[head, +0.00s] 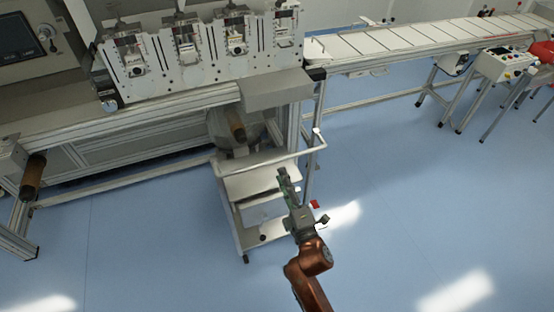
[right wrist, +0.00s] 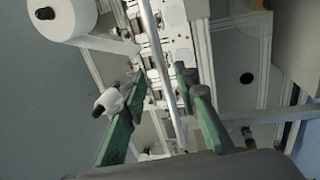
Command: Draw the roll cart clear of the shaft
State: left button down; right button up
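The roll cart (head: 262,182), a pale trolley with shelves and a rail handle (head: 318,146), stands partly under the converter's front. A brown-tipped shaft (head: 238,126) juts out above the cart. A roll around it is mostly in shadow. My right gripper (head: 283,176) is over the cart's near side, close to the handle. In the right wrist view its green fingers (right wrist: 159,75) are apart, and a grey bar (right wrist: 152,40) runs across the gap between them. I cannot tell whether they touch it. My left gripper is out of view.
The converter (head: 200,50) fills the upper left, with another brown shaft end (head: 33,175) at its left. A conveyor (head: 410,38) runs off to the upper right, with a control box (head: 503,64) on legs. Blue floor in front and to the right is clear.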

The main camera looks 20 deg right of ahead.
aim_at(276, 159)
jog(key=w, duration=0.4)
jog(key=w+r+b, duration=0.1)
jog(key=w, duration=0.2)
jog(key=shift+w+a+r, duration=0.1)
jog(key=shift+c, duration=0.6)
grip_shut()
